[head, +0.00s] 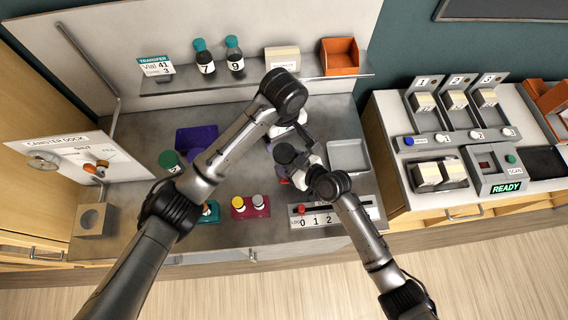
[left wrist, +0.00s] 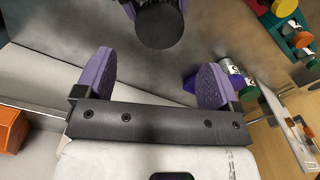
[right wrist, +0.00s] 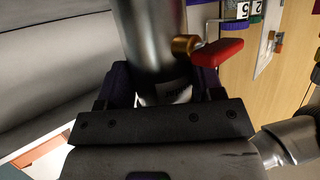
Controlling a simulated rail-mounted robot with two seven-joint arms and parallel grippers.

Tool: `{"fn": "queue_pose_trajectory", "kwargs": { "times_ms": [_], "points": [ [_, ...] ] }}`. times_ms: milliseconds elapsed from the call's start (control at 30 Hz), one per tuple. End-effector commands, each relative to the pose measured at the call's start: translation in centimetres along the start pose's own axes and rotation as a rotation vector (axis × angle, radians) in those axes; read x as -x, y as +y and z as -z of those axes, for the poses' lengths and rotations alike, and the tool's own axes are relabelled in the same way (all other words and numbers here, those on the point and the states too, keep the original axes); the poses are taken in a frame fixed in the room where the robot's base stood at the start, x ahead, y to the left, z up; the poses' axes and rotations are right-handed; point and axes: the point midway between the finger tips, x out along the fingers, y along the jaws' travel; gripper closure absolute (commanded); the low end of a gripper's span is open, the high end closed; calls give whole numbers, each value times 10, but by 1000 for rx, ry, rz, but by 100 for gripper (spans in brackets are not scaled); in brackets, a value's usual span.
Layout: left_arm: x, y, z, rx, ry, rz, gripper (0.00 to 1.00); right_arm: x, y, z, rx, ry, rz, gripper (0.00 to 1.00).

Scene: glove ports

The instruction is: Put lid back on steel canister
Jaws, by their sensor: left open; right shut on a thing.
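My right gripper (head: 308,165) is shut on the steel canister, whose shiny body (right wrist: 150,35) stands between its fingers in the right wrist view. A red lever (right wrist: 218,52) on a brass fitting sticks out from the canister's side. My left gripper (left wrist: 155,80) is open and empty, with its purple fingers apart; in the head view it is just above the right one (head: 295,122). A dark round piece (left wrist: 160,22) lies beyond its fingers and also shows in the head view (head: 285,152). I cannot tell whether it is the lid or the canister's top. The arms hide much of this area.
A shelf (head: 190,82) at the back holds bottles and an orange bin (head: 340,56). A grey tray (head: 348,142) lies right of the grippers. A red vial rack (head: 250,212) and a numbered slider panel (head: 340,218) are in front. The dock board (head: 60,165) stands at left.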

Motion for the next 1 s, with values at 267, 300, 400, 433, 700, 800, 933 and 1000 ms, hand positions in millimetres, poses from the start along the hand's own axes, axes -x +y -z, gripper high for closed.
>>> {"fn": "queue_pose_trajectory", "kwargs": {
  "times_ms": [267, 300, 400, 433, 700, 800, 933, 1000],
  "points": [
    [-1, 0, 0, -1, 0, 0, 12, 0, 1, -1, 0, -2, -1, 100],
    [-3, 0, 0, 0, -1, -1, 12, 0, 1, -1, 0, -2, -1, 100],
    [-10, 1, -1, -1, -3, -2, 12, 0, 1, -1, 0, -2, -1, 100],
    [-14, 1, -1, -1, -4, -2, 12, 0, 1, -1, 0, -2, -1, 100],
    [-45, 2, -1, -1, -4, -5, 12, 0, 1, -1, 0, -2, -1, 100],
    [-55, 1, -1, 0, -5, -1, 12, 0, 1, -1, 0, -2, -1, 100],
    [-68, 0, 0, -1, 0, 2, 12, 0, 1, -1, 0, -2, -1, 100],
    [-73, 0, 0, -1, 0, 2, 12, 0, 0, -1, 0, -2, -1, 100]
  ]
}}
